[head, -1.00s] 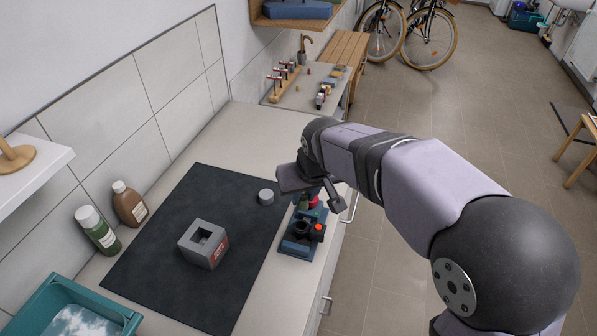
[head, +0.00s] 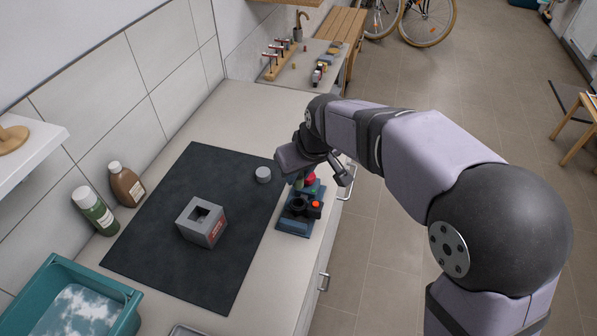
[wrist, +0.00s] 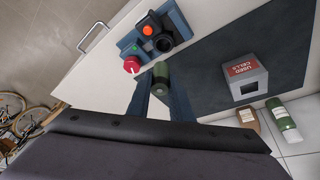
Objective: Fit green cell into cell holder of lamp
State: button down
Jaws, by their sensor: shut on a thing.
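The green cell (wrist: 162,74) is a dark green cylinder between the fingertips of my gripper (wrist: 161,88), which is shut on it. In the head view my gripper (head: 299,178) is above the far end of the lamp, and the cell is mostly hidden. The lamp has a blue base (head: 292,225) and also shows in the wrist view (wrist: 172,17). On it are a black round cell holder (head: 299,205), an orange button (wrist: 150,30), a red knob (wrist: 132,64) and a small green spot. In the wrist view the cell appears apart from the holder.
A grey box marked used cells (head: 201,224) and a grey round piece (head: 263,174) are on the dark mat (head: 170,265). Two bottles (head: 95,210) stand by the wall. A teal tray (head: 115,325) is at the near left. The counter edge is right of the lamp.

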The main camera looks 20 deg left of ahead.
aim_at(300, 187)
jog(key=shift+f+b, duration=2)
jog(key=shift+f, duration=0.85)
jog(key=shift+f+b, duration=0.55)
jog(key=shift+f, duration=0.55)
jog(key=c, duration=1.5)
grip_release()
jog(key=b+v, duration=0.1)
jog(key=v, duration=0.6)
jog(key=shift+r, duration=0.1)
